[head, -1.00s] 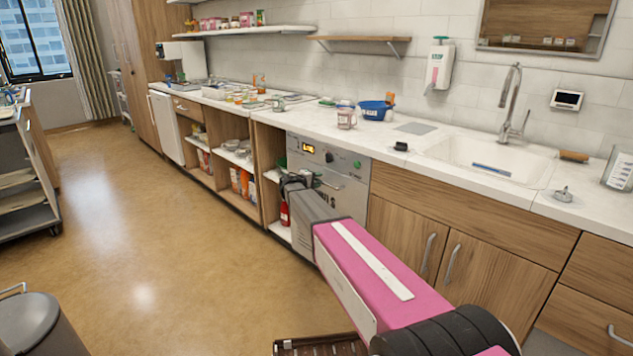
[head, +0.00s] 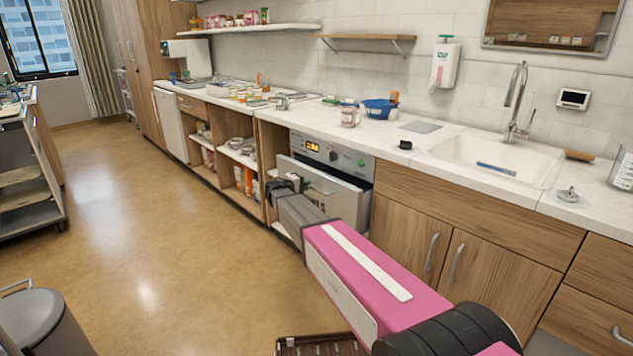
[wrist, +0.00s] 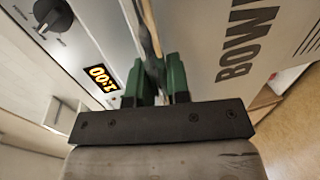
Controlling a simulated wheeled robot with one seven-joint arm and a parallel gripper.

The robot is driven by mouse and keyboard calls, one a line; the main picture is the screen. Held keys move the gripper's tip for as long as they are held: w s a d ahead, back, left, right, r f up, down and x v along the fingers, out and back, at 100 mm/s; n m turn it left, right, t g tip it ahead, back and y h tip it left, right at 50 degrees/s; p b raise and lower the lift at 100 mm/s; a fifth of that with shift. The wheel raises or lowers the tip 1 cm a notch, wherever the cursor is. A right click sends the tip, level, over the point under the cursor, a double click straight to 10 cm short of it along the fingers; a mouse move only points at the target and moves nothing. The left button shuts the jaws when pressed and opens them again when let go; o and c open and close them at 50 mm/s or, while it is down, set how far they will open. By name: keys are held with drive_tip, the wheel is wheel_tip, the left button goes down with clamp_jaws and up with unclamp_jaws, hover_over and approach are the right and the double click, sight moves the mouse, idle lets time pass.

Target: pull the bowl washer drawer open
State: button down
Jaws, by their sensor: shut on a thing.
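The bowl washer (head: 350,158) is a grey steel front built in under the counter, with a lit display and a knob on its upper panel. Its drawer front (head: 338,198) stands out from the machine at the top, with a dark gap behind it. In the wrist view the drawer front (wrist: 225,45) carries large dark lettering, and the display (wrist: 101,77) glows on the panel. My gripper (wrist: 160,78) has green fingers shut on the drawer's handle, which is mostly hidden between them. In the head view my gripper (head: 280,184) is at the drawer front's left side, partly hidden by my arm.
Open shelves (head: 238,155) lie left of the washer, wooden cupboards (head: 415,235) right. A bin (head: 40,325) stands at lower left.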

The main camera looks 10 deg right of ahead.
drive_tip(key=f+v, duration=0.3)
drive_tip(key=v, duration=1.2)
drive_tip(key=a+f+v, duration=0.1)
drive_tip(key=f+v, duration=0.1)
drive_tip(key=v, duration=1.3)
drive_tip(key=shift+s+a+f, duration=0.3)
drive_tip(key=shift+s+f, duration=0.1)
drive_tip(key=c, duration=1.1)
unclamp_jaws()
drive_tip(key=v, duration=1)
drive_tip(key=shift+s+a, duration=0.25)
drive_tip(key=shift+a, duration=0.1)
drive_tip(key=shift+r, duration=0.1)
